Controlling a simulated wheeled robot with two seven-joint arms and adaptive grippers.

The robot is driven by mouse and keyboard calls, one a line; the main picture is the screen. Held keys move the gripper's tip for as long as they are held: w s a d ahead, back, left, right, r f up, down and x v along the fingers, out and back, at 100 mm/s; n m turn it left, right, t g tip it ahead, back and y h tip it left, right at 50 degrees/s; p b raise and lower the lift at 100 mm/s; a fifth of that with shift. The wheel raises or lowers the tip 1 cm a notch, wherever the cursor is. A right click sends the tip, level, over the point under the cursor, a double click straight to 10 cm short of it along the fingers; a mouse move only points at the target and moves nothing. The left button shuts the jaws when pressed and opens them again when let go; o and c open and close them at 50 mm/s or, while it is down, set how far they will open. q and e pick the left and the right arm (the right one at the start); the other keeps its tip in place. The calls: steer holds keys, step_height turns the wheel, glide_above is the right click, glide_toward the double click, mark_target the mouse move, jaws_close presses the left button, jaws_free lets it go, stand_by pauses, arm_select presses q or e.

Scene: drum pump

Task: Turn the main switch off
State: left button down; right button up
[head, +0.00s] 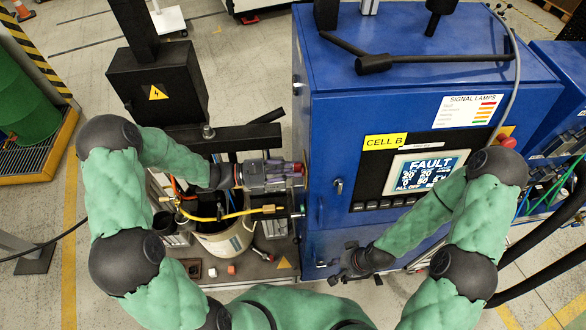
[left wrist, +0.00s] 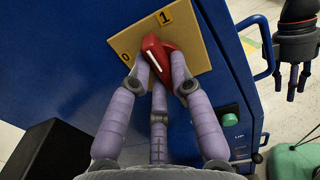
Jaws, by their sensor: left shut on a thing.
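The main switch is a red handle (left wrist: 155,55) with a white line, on a yellow plate (left wrist: 197,45) marked 0 and 1 on the blue cabinet's side. In the left wrist view the handle's white line points between the two marks. My left gripper (head: 293,170) is shut on the handle, its grey-purple fingers around it; it also shows in the left wrist view (left wrist: 160,68). In the head view the gripper hides most of the switch. My dark right gripper (head: 348,270) is open and empty, low in front of the cabinet; it also shows in the left wrist view (left wrist: 291,80).
The blue cabinet (head: 330,110) carries a display (head: 425,172) reading FAULT. A green button (left wrist: 231,117) and a blue bar handle (left wrist: 262,50) are near the switch. A bucket (head: 225,240) and a yellow hose (head: 235,213) lie below my left gripper. A black box (head: 158,85) stands behind.

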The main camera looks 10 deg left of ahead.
arm_select(q)
steer(key=shift+s+d+f+n+p, duration=0.1)
steer(key=shift+s+n+p, duration=0.05)
steer(key=shift+n+p, duration=0.85)
steer(key=shift+s+d+f+n+p, duration=0.1)
steer(key=shift+n+p, duration=0.8)
steer(key=shift+p, duration=0.05)
steer(key=shift+r, duration=0.1)
steer(key=shift+r+n+p, duration=0.1)
steer(key=shift+n+p, duration=1.6)
steer(key=shift+n, duration=0.3)
steer(key=shift+r+n+p, duration=0.1)
steer(key=shift+n+p, duration=0.3)
steer(key=shift+p, duration=0.05)
steer(key=shift+w+a+n+p, duration=0.15)
steer(key=shift+n+p, duration=0.8)
steer(key=shift+n, duration=0.65)
